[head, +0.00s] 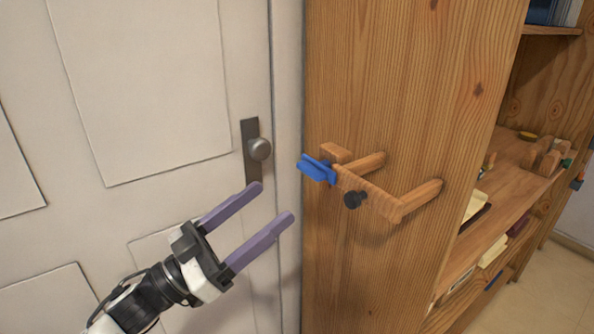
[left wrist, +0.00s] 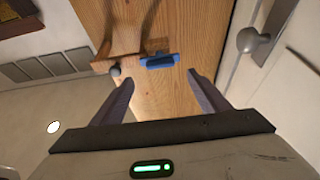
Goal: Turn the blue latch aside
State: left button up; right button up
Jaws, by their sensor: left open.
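The blue latch (head: 317,168) sits at the left end of a wooden bracket (head: 372,189) on the side of a wooden shelf unit. In the left wrist view the latch (left wrist: 160,61) shows ahead, between the lines of my two fingers. My left gripper (head: 277,204) is open and empty, with purple fingers pointing up and right. It is below and left of the latch, apart from it. A black knob (head: 355,199) sticks out of the bracket right of the latch. My right gripper is not in view.
A white door (head: 140,90) with a round metal knob (head: 260,149) stands left of the shelf unit (head: 400,70). Shelves at the right hold books and small items. The space between my left gripper and the latch looks clear.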

aim_at(306, 174)
pick_arm(q)
jog(key=p+x, duration=0.1)
jog(key=x, duration=0.7)
jog(key=shift+w+d, duration=0.1)
jog(key=c, duration=1)
